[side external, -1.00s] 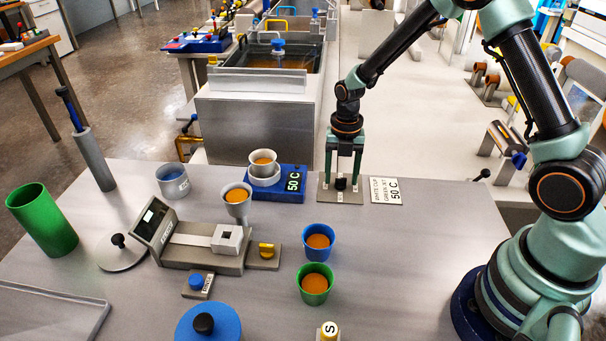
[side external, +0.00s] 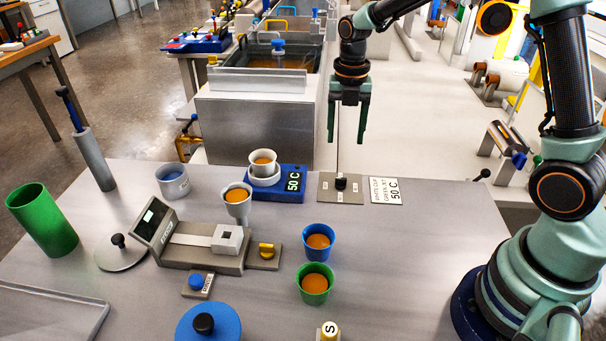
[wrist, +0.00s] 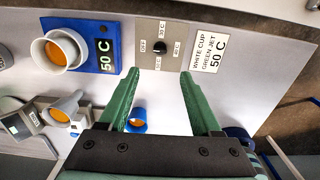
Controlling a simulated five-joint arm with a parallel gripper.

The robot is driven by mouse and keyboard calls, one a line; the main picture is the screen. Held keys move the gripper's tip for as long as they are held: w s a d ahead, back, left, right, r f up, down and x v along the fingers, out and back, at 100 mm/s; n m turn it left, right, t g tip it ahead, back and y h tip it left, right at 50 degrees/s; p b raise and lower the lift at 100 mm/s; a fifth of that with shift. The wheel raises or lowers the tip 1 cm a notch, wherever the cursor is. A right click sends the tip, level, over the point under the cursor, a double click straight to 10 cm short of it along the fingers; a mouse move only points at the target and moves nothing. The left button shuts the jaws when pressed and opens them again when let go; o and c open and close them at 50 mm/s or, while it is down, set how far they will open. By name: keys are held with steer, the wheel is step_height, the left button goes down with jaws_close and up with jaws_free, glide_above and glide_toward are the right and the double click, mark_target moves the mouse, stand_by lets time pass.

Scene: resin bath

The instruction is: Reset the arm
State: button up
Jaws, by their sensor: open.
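My gripper (side external: 346,138) has two green fingers, pointing down. It is open and empty, in the air above the grey switch plate (side external: 326,194) with its black knob (side external: 341,182). In the wrist view, my fingertips (wrist: 160,73) are spread apart, and the knob (wrist: 159,48) shows beyond the gap between them, not touched.
A card (side external: 386,190) reads "white cup green jet 50 C". A blue heater (side external: 291,184) showing 50 C carries a white cup (side external: 262,160). A blue cup (side external: 318,241) and green cup (side external: 314,284) hold orange liquid. Behind stands a tank (side external: 255,122).

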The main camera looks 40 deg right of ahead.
steer(key=shift+r, duration=0.1)
steer(key=s+a+r+m+t, duration=0.1)
steer(key=s+r+m, duration=0.4)
steer(key=m, duration=0.8)
steer(key=s+a+r+m+t, duration=0.1)
steer(key=s+r+m+t, duration=0.3)
steer(key=s+m, duration=0.5)
step_height(320, 180, up, 2)
steer(key=m, duration=0.5)
steer(key=shift+s+a+r+t, duration=0.15)
steer(key=shift+a+r+t, duration=0.05)
steer(key=shift+a+t, duration=0.1)
